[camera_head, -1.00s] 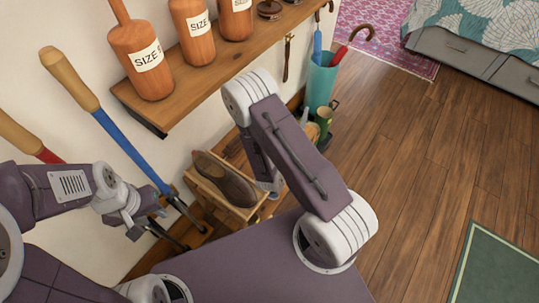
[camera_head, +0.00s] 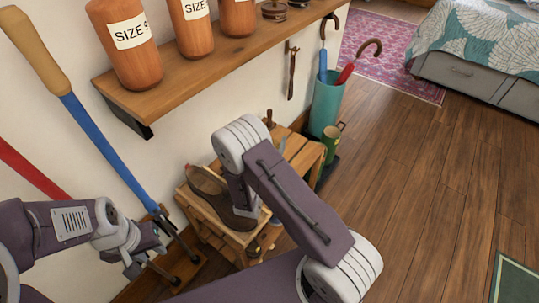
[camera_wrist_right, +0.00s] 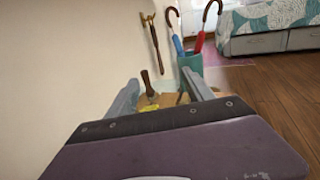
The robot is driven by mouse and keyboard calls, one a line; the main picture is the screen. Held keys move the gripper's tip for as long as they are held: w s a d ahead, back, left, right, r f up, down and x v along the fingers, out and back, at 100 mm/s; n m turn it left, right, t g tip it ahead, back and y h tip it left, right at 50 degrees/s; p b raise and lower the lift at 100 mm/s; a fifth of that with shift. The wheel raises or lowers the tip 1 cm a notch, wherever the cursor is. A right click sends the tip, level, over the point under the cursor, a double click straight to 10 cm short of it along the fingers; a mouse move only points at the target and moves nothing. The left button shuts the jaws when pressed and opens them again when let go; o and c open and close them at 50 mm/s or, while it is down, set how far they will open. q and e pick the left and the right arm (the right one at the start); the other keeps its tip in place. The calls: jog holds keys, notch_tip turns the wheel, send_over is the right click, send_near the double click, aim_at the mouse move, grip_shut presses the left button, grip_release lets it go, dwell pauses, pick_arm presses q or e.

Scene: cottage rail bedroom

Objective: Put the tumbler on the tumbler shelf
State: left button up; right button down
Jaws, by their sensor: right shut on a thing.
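In the right wrist view my right gripper (camera_wrist_right: 160,92) has its two grey fingers around a pale, clear thing (camera_wrist_right: 170,99), which looks like the tumbler; its outline is faint. A wooden wall shelf (camera_head: 190,75) holds labelled wooden forms. I cannot tell whether it is the tumbler shelf.
A slatted wooden stand (camera_head: 293,152) carries a brown shoe (camera_head: 213,192). Long-handled tools with a blue shaft (camera_head: 105,150) lean at the left wall. The wooden floor (camera_head: 430,180) at right is clear.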

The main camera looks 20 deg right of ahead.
jog(key=shift+w+a+f, duration=0.2)
jog(key=shift+w+a, duration=0.05)
jog(key=shift+a, duration=0.05)
notch_tip(320, 180, down, 4)
jog(key=b, duration=0.2)
jog(key=shift+f+b, duration=0.15)
jog(key=shift+b, duration=0.2)
jog(key=shift+r, duration=0.2)
jog(key=shift+f, duration=0.1)
jog(key=shift+c, duration=1.9)
grip_release()
